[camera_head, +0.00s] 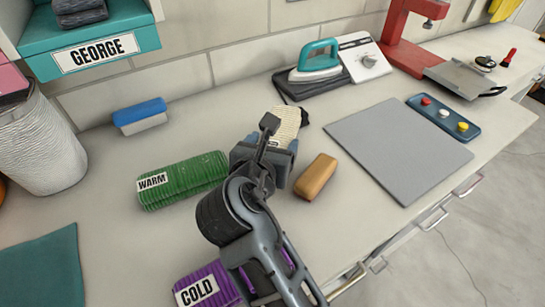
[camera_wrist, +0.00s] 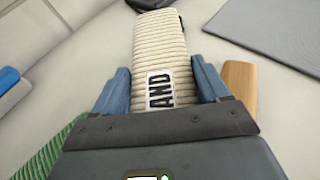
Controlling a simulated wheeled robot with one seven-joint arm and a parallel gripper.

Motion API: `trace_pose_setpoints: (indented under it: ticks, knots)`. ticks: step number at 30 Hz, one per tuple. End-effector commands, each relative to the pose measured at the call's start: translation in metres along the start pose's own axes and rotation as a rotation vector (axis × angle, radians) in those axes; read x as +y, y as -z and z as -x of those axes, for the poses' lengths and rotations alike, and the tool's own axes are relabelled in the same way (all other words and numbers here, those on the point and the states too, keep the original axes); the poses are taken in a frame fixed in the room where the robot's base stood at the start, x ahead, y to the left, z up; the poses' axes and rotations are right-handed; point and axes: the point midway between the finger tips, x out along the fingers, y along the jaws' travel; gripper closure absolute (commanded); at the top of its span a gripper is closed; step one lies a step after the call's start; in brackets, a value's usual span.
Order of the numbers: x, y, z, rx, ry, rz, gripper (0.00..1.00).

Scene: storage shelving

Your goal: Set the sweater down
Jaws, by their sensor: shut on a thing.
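A folded, cream ribbed sweater (camera_head: 286,124) with a label whose visible letters read "AND" is in my gripper (camera_head: 270,148). In the wrist view the sweater (camera_wrist: 160,45) runs lengthwise away from me between the two blue fingers (camera_wrist: 163,84), which press on its sides. It is over the pale counter (camera_head: 240,103); whether it touches the surface I cannot tell. Its near end is hidden by my gripper. A green ribbed bundle labelled "WARM" (camera_head: 190,180) lies to the left, and a purple one labelled "COLD" (camera_head: 205,285) lies nearer, partly behind my arm.
A tan block (camera_head: 316,177) lies close to the right of my gripper. A grey mat (camera_head: 395,150) is further right, a teal iron (camera_head: 318,60) behind. A blue-and-white brush or sponge (camera_head: 140,115) is at back left. The counter between it and the iron is bare.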

Motion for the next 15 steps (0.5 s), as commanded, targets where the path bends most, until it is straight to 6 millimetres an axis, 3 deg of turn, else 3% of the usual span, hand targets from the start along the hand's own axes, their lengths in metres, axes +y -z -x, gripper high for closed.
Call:
trace_pose_setpoints:
  ticks: [9,15]
  knots:
    - [0.000,0.034,-0.013,0.001,0.001,0.003,0.66]
    - [0.000,0.036,-0.015,-0.001,-0.001,0.000,0.66]
